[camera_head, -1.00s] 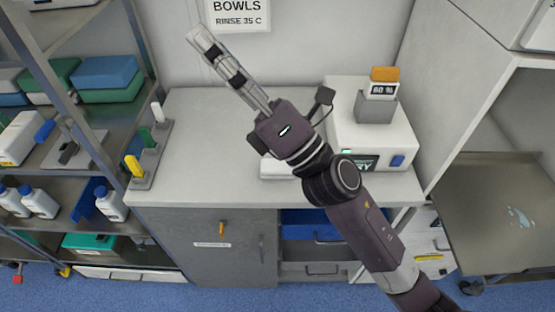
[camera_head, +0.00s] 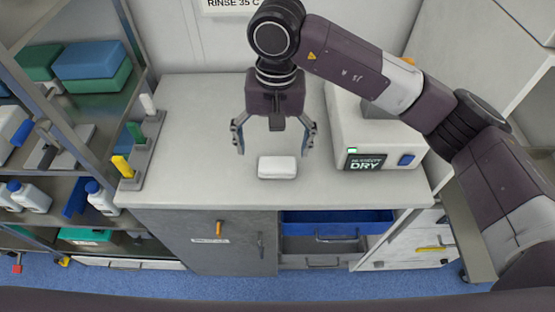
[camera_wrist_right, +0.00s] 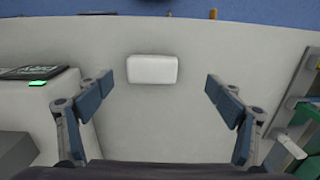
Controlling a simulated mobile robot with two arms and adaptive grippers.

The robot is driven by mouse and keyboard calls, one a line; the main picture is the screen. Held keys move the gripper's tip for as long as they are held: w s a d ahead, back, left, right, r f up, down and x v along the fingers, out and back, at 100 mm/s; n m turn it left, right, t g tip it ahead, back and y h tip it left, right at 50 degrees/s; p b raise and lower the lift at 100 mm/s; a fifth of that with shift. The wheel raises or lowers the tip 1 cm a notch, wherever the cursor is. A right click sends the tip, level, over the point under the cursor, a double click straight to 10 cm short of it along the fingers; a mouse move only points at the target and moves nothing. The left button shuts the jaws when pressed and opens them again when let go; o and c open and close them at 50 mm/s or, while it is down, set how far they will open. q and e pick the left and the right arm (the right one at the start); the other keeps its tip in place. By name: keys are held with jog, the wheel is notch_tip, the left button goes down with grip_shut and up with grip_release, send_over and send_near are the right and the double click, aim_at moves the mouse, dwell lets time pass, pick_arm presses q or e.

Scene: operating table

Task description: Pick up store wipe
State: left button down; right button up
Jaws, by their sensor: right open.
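The store wipe looks like a small white block (camera_head: 277,167) with rounded edges, lying flat on the white counter near its front edge. In the right wrist view the wipe (camera_wrist_right: 152,69) lies between and beyond my fingertips. My right gripper (camera_head: 275,150) is open, pointing down over the counter just behind the wipe, with its fingers spread wider than the wipe and not touching it. The open fingers also show in the right wrist view (camera_wrist_right: 157,86). My left gripper is not in view.
A white device with a "DRY" display (camera_head: 370,135) stands right of the gripper. A stand with coloured handles (camera_head: 143,150) is at the counter's left end. The counter (camera_head: 205,160) between them is mostly clear. An open blue drawer (camera_head: 335,222) is below the front edge.

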aim_at(277, 163)
jog(key=shift+w+d, duration=0.25)
jog(key=shift+d, duration=0.2)
jog(key=shift+d+f, duration=0.1)
jog(key=shift+f, duration=0.3)
jog(key=shift+f+p, duration=0.55)
jog(key=shift+f, duration=0.25)
jog(key=shift+f+p, duration=0.3)
jog(key=shift+f, duration=0.05)
jog(key=f, duration=0.1)
jog(key=f+p, duration=0.1)
jog(key=f, duration=0.1)
jog(key=shift+w+f, duration=0.2)
jog(key=shift+w, duration=0.05)
jog(key=shift+f+p, duration=0.3)
jog(key=shift+f, duration=0.2)
jog(key=c, duration=1.1)
jog(key=shift+o, duration=0.2)
jog(key=shift+r, duration=0.15)
